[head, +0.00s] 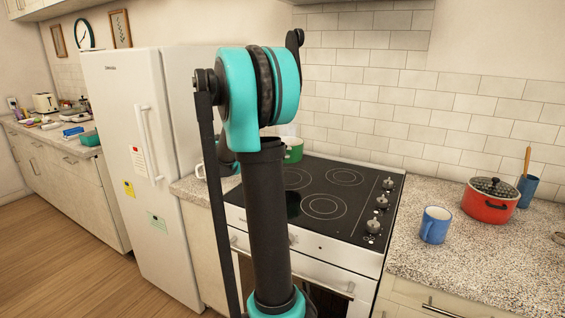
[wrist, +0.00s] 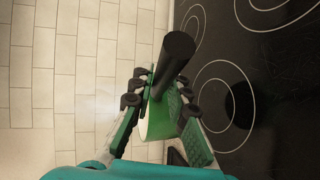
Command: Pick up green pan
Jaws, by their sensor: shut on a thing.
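The green pan (head: 293,150) shows in the head view at the back left of the black cooktop, partly hidden behind my arm. In the wrist view, the pan's green and pale body (wrist: 160,120) lies between my fingers, and its thick black handle (wrist: 176,55) sticks out past them. My gripper (wrist: 161,86) is shut on the pan, with a finger on each side near the handle's base. In the head view my arm hides the gripper. I cannot tell whether the pan touches the cooktop.
The cooktop (head: 345,178) is otherwise clear, with knobs (head: 380,202) on its right. A tiled wall (head: 370,85) stands close behind. A white fridge (head: 150,170) is to the left. A blue mug (head: 435,225) and a red pot (head: 488,205) stand on the right counter.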

